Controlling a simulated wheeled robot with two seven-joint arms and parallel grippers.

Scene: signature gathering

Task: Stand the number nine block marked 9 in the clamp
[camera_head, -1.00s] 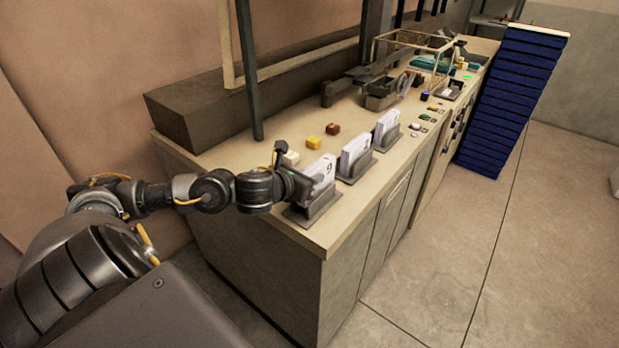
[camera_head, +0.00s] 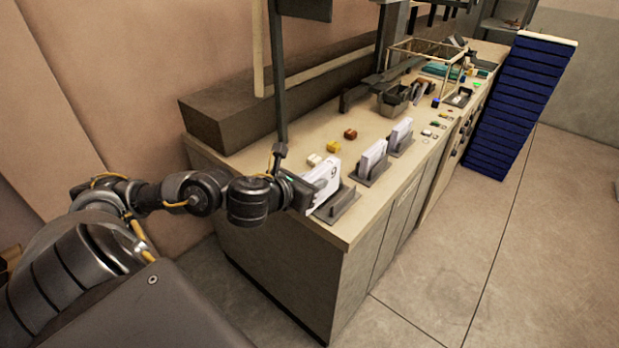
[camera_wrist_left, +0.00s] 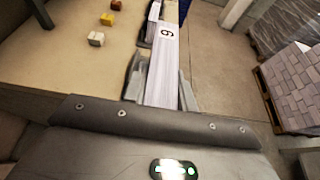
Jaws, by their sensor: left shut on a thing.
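The white number nine block (camera_head: 325,178), its 9 showing on the upper face, is gripped by my left gripper (camera_head: 307,190) at the near end of the counter. The block is just left of a grey slotted holder (camera_head: 338,206), close to or overlapping it; I cannot tell if they touch. Two more white blocks (camera_head: 373,158) stand in similar holders farther along. I cannot tell which thing is the clamp. My right gripper is out of view.
White (camera_head: 314,160), yellow (camera_head: 333,147) and brown (camera_head: 350,134) small cubes sit behind the holders. A dark upright post (camera_head: 280,100) rises close behind my gripper. Trays and a wire frame (camera_head: 430,62) crowd the counter's far end. Blue stacked crates (camera_head: 515,105) stand at the right.

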